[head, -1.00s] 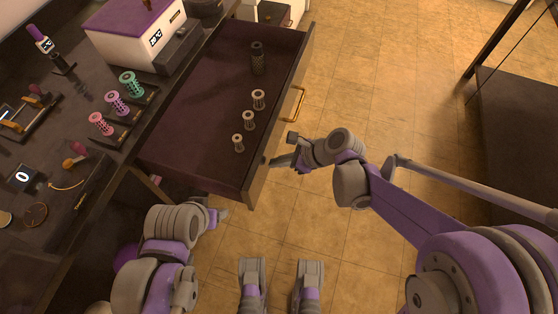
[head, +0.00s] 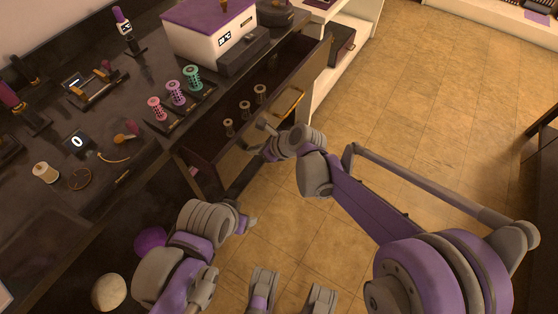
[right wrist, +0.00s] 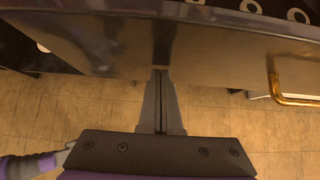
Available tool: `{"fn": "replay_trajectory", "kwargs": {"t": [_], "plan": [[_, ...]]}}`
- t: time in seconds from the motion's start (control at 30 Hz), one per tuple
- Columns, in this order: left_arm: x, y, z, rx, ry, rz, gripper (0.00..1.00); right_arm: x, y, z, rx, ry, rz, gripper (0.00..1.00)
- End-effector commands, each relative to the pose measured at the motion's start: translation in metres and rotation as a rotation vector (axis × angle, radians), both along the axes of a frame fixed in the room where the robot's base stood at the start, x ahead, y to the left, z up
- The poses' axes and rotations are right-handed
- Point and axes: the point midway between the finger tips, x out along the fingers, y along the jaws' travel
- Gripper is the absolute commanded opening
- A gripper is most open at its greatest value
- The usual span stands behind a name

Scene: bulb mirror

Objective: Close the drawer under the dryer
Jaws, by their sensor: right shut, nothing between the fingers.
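The drawer (head: 236,163) stands partly open under the counter, below the white dryer with a purple top (head: 190,43). Several metal spools stand inside it. Its gold handle (head: 289,103) is on the front panel. My right gripper (head: 266,146) is shut and empty, its fingertips at the outer face of the front panel, to the near side of the handle. In the right wrist view the shut fingers (right wrist: 161,85) reach the drawer front (right wrist: 215,55), with the handle (right wrist: 274,88) to the right. My left gripper (head: 247,221) hangs below the counter's edge; its fingers are too small to judge.
Pink, purple and green spools (head: 176,92) stand on a rack on the dark counter. A white shelf unit (head: 345,60) with a dark box stands beyond the drawer. Open tiled floor (head: 420,130) lies to the right.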

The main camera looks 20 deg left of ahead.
Motion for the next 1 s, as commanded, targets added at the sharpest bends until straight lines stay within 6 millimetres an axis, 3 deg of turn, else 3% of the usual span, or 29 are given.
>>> {"fn": "replay_trajectory", "kwargs": {"t": [0.03, 0.2, 0.5, 0.67, 1.0], "plan": [[0.0, 0.0, 0.0, 0.0, 0.0, 0.0, 0.67, 0.003, 0.016, 0.0, 0.002, -0.001, 0.004, 0.0], [0.0, 0.0, 0.002, 0.0, -0.001, 0.0, 0.67, 0.014, 0.056, 0.001, 0.002, -0.001, 0.003, 0.0], [0.0, 0.0, 0.005, 0.0, -0.002, 0.0, 0.67, 0.028, 0.105, 0.0, 0.001, -0.001, 0.001, 0.0], [0.0, 0.0, 0.006, 0.0, -0.002, 0.0, 0.67, 0.031, 0.118, 0.0, 0.001, 0.0, 0.0, 0.0], [0.0, 0.0, 0.005, 0.0, -0.002, 0.0, 0.67, 0.034, 0.108, 0.0, -0.001, 0.0, -0.001, 0.0]]}}
